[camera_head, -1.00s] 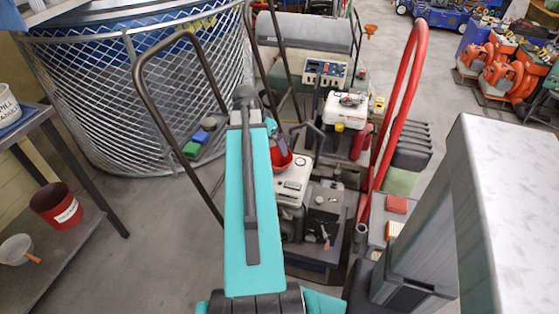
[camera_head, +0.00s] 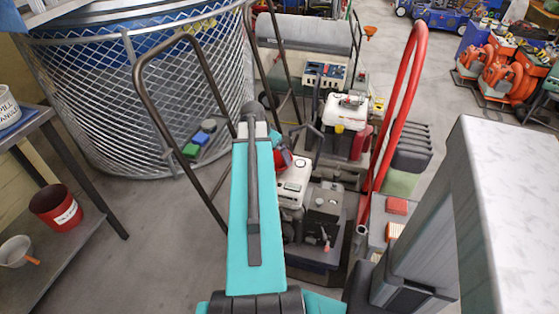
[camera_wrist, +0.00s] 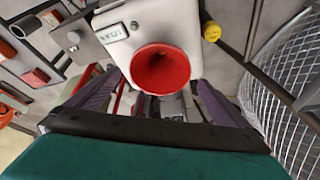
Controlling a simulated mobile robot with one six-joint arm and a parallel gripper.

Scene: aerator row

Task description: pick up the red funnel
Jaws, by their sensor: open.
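The red funnel (camera_wrist: 161,69) shows in the wrist view with its round, wide mouth facing the camera. It is in front of a white engine housing (camera_wrist: 145,25) with a small label. My gripper (camera_wrist: 160,82) is open, with one grey finger on each side of the funnel's lower part. I cannot tell whether the fingers touch it. In the head view only a bit of the red funnel (camera_head: 282,157) shows beside my teal arm, above the white engine. My arm hides the rest of it and most of the gripper there.
A dark bent handle (camera_head: 148,95) rises left of my arm and a red handle (camera_head: 402,100) rises to the right. A wire mesh bin (camera_head: 95,100) stands at the left. A grey shelf (camera_head: 75,245) holds a red bucket (camera_head: 56,207). Bare floor lies between shelf and machines.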

